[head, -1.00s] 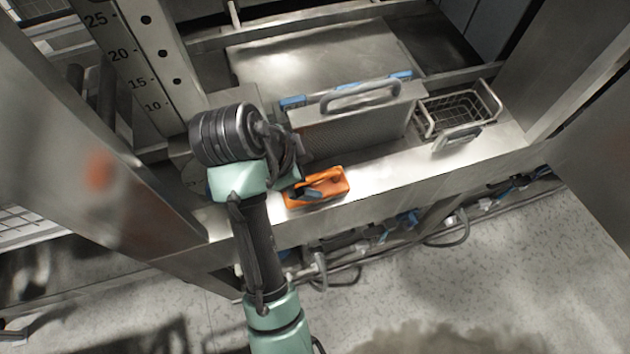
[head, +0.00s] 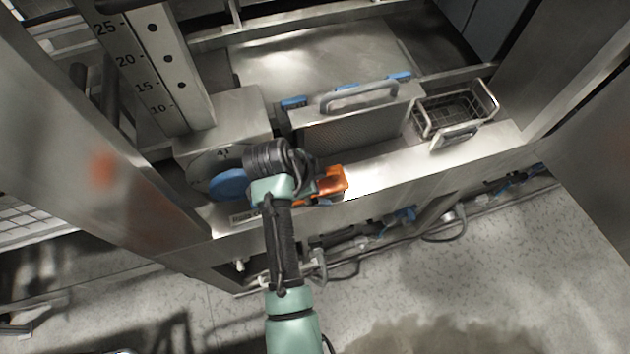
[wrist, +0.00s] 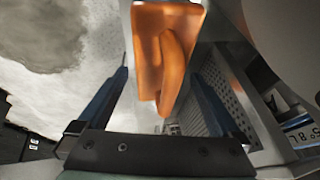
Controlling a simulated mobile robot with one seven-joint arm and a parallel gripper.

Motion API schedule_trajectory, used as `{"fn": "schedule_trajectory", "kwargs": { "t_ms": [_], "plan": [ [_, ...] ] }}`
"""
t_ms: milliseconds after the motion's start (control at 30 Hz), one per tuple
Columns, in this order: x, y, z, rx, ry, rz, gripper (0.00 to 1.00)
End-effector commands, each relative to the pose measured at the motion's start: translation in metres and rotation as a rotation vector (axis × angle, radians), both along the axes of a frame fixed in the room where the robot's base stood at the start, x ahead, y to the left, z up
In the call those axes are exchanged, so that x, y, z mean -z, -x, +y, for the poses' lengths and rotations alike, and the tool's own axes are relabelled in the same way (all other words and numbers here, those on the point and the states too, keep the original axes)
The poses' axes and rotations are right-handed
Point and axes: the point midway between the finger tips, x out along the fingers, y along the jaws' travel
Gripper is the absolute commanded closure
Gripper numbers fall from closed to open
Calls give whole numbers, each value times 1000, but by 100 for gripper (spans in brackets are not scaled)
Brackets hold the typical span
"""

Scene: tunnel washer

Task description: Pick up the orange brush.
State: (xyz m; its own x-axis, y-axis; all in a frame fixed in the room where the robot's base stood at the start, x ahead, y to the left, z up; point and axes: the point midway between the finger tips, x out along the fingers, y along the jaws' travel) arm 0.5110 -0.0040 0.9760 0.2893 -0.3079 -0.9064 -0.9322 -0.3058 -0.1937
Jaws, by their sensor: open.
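The orange brush (head: 332,179) lies on the metal ledge, its left part hidden behind my arm and gripper. In the wrist view the orange brush (wrist: 168,50) shows its block and raised handle, at the top middle, ahead of and between the two finger lines. My gripper (wrist: 159,75) is open, with one dark finger on each side and nothing held. In the head view my gripper (head: 308,186) is at the brush's left end, partly hidden by my wrist. I cannot tell whether the fingers touch the brush.
A perforated metal box with a handle (head: 360,97) stands just behind the brush. A wire basket (head: 455,110) sits to its right. A blue disc (head: 229,184) is left of my wrist. The ledge (head: 400,175) right of the brush is clear.

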Motion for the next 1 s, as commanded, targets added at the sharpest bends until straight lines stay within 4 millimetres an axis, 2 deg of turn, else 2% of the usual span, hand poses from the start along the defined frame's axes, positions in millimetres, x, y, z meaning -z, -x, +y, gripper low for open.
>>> {"fn": "schedule_trajectory", "kwargs": {
  "t_ms": [133,400,900,967,1000],
  "plan": [
    [10,-3,-4,2,-1,-1,0],
    [12,-4,-5,1,-1,-2,2],
    [12,-4,-4,1,-1,-1,92],
    [12,-4,-4,1,-1,-1,100],
    [12,-4,-4,0,-1,-2,100]
  ]
}}
